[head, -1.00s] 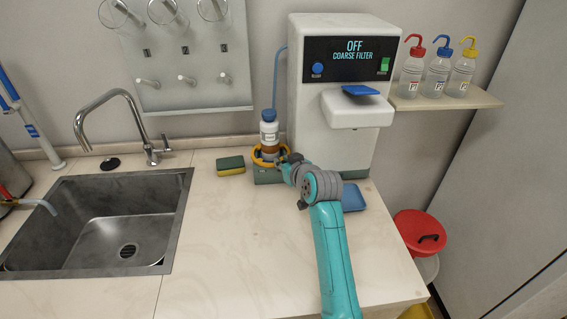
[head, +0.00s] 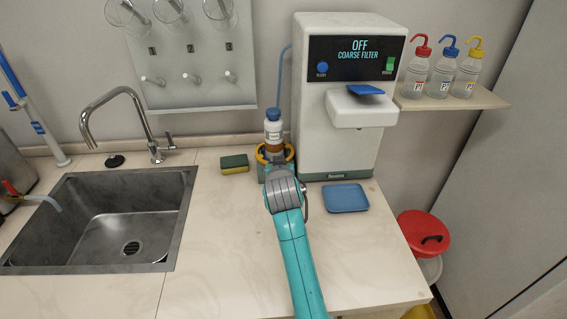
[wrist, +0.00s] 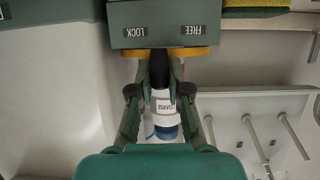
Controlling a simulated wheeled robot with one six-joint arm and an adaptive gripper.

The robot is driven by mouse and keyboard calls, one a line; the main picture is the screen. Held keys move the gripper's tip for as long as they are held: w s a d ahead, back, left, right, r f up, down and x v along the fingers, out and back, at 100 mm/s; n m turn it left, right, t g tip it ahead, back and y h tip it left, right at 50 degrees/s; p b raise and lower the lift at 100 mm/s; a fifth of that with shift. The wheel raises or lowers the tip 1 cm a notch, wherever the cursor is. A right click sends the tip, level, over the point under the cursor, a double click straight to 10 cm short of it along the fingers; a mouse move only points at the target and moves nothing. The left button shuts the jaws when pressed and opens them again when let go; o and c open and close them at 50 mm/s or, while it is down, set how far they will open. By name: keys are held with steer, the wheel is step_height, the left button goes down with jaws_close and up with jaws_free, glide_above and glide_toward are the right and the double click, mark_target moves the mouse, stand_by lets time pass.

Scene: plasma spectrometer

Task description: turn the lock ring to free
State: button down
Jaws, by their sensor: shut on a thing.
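The yellow lock ring (head: 260,155) sits around the base of a white and brown bottle (head: 273,130) with a blue cap, at the left of the spectrometer. In the wrist view the ring (wrist: 196,51) lies against a green block (wrist: 200,14) marked LOCK on the left and FREE on the right. My gripper (wrist: 158,68) is shut on the lock ring, between the two labels. The gripped part is dark and partly hidden by the fingers. In the head view my arm hides the front of the ring and most of my gripper (head: 277,163).
The white spectrometer (head: 345,90) stands right of the bottle, its display reading OFF, COARSE FILTER. A blue tray (head: 346,198) lies in front of it. A sponge (head: 235,164) lies left of the ring, and a sink (head: 120,225) is farther left. The front counter is mostly clear.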

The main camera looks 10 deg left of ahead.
steer(key=shift+s+a+m+h, duration=0.15)
steer(key=shift+a+m+h, duration=0.4)
steer(key=shift+a, duration=0.4)
steer(key=shift+s+a+m+h, duration=0.1)
steer(key=shift+a+m+h, duration=0.45)
steer(key=shift+a, duration=0.4)
steer(key=c, duration=1.4)
jaws_free()
steer(key=shift+s, duration=0.1)
glide_toward(265, 163)
steer(key=v, duration=0.5)
steer(key=shift+d+r, duration=0.1)
steer(key=shift+r, duration=0.25)
